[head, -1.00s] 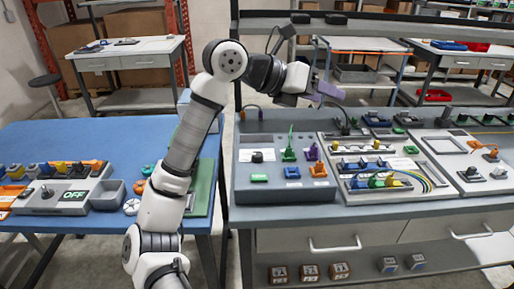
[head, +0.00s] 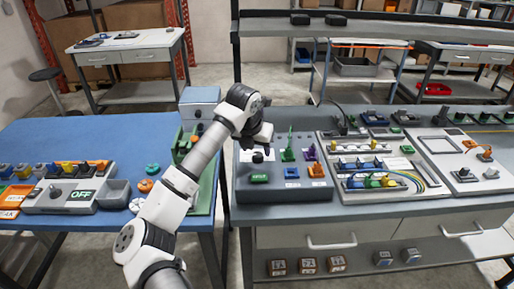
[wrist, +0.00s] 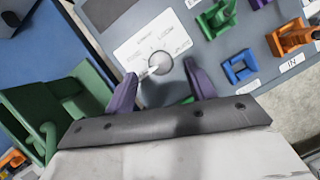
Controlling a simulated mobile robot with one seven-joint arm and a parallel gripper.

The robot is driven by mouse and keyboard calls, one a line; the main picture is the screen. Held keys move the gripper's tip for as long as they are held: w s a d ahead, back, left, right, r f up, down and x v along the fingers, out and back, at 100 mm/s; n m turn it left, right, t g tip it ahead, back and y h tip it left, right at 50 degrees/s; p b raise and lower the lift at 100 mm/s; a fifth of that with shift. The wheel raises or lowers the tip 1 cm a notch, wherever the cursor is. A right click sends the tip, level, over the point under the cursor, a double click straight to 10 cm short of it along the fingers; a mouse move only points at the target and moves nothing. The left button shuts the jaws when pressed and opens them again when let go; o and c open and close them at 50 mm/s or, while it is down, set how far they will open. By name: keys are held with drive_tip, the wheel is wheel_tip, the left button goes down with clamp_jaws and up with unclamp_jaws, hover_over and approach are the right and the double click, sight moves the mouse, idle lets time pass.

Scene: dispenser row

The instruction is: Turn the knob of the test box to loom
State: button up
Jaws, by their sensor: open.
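The test box (head: 282,195) is a grey panel box at the left end of the right-hand bench. In the wrist view a pale pointer mark on the knob points toward the lower left. My gripper (wrist: 159,70) is open, with one purple finger on each side of the knob. I cannot tell whether the fingers touch it. In the head view my wrist hangs just above the knob (head: 258,156).
Beside the knob are green (head: 287,152), blue (head: 291,171) and orange (head: 316,170) fittings. A green fixture (wrist: 50,105) stands close on the left. Another box (head: 75,200) showing OFF lies on the blue table (head: 100,130). A shelf bar (head: 350,35) runs behind the bench.

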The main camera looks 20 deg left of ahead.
sight(257, 155)
drive_tip(key=shift+p+x, duration=0.35)
drive_tip(key=shift+x, duration=1.3)
drive_tip(key=c, duration=1)
drive_tip(key=shift+o, duration=0.2)
